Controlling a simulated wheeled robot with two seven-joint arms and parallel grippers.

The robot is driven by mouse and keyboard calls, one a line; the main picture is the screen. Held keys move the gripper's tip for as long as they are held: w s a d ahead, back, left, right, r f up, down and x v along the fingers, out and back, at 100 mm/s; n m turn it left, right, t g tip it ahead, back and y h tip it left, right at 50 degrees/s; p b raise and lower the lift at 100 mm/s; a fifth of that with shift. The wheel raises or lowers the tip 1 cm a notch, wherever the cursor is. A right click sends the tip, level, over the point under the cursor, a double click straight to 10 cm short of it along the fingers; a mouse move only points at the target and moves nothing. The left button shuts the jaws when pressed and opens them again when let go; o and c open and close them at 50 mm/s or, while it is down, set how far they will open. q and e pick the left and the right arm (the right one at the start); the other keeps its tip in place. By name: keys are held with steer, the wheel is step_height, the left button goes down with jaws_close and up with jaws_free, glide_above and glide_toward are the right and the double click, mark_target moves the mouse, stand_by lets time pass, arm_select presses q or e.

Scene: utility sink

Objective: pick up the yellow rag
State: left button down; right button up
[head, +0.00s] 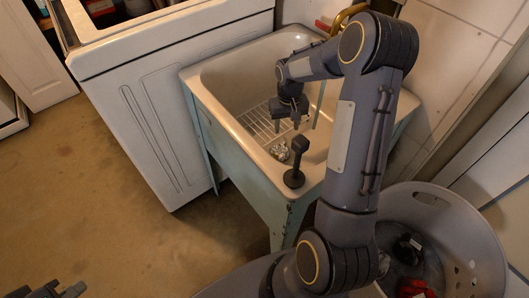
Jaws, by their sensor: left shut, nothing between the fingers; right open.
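I cannot make out a yellow rag for certain. A yellow-gold curved thing (348,14) shows at the back of the sink, partly behind my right arm; I cannot tell if it is cloth or a tap. My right gripper (288,127) is open and points down inside the utility sink (237,75), above the wire rack (258,122). I see nothing held in it. My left gripper (74,291) is at the bottom left corner, mostly out of frame, shut and empty, far from the sink. My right arm hides the sink's right side.
A crumpled grey-white thing (280,151) lies in the sink's near end. A dark upright object (295,173) stands at the near rim. A white washer (160,110) adjoins the sink's left. A grey basket (478,225) with red and dark items stands right. Floor at left is clear.

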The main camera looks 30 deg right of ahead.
mark_target(284, 143)
steer(key=f, duration=0.7)
steer(key=shift+s+a+f+b, duration=0.15)
steer(key=shift+s+a+b, duration=0.15)
steer(key=shift+a+b, duration=0.1)
jaws_close()
